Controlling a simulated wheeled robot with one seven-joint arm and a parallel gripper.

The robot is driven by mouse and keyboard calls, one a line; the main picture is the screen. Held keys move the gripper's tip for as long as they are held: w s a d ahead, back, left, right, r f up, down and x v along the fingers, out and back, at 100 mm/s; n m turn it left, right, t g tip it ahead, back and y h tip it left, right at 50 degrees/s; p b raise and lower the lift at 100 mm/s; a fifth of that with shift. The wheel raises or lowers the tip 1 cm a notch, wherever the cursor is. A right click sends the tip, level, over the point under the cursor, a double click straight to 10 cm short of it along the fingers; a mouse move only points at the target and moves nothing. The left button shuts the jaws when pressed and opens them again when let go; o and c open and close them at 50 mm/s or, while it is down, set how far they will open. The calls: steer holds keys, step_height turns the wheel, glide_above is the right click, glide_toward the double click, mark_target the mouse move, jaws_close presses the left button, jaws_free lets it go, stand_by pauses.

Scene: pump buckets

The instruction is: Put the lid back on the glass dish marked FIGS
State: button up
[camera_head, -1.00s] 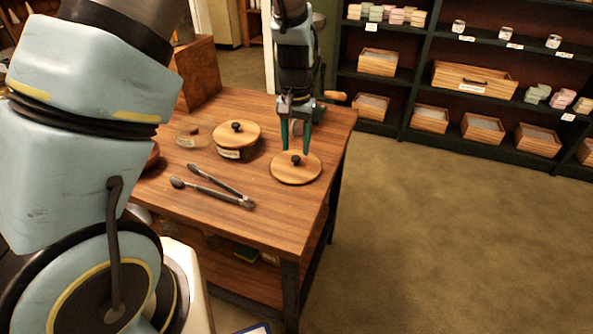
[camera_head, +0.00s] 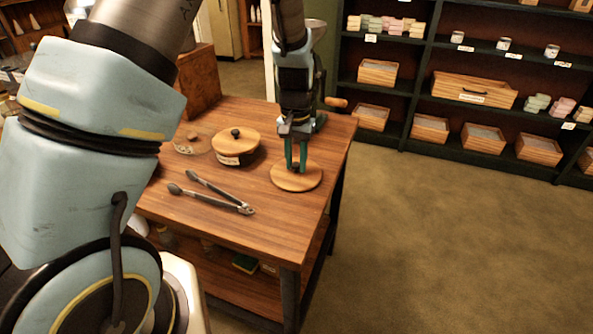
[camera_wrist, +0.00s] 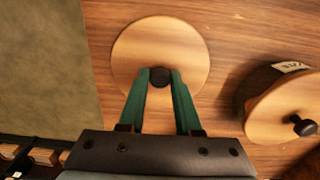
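A round wooden lid (camera_head: 283,180) with a black knob lies flat on the table at its right side; it also shows in the wrist view (camera_wrist: 190,45). My gripper (camera_head: 296,168) points straight down over it. In the wrist view my gripper's green fingers (camera_wrist: 160,78) stand on either side of the black knob and appear to touch it. A low, clear glass dish (camera_head: 192,142) without a lid stands at the left back of the table. A labelled dish with a wooden lid on it (camera_head: 237,142) stands between them. I cannot read the labels.
Black-and-grey tongs (camera_head: 212,195) lie in front of the dishes. A wooden box (camera_head: 199,82) stands at the table's back left. The wooden table (camera_head: 250,235) is bare along its front. Shelves with wooden trays (camera_head: 472,85) stand beyond the open floor.

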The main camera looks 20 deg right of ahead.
steer(key=shift+c, duration=1.4)
steer(key=shift+r+p, duration=1.8)
steer(key=shift+r, duration=0.5)
steer(key=shift+f, duration=0.1)
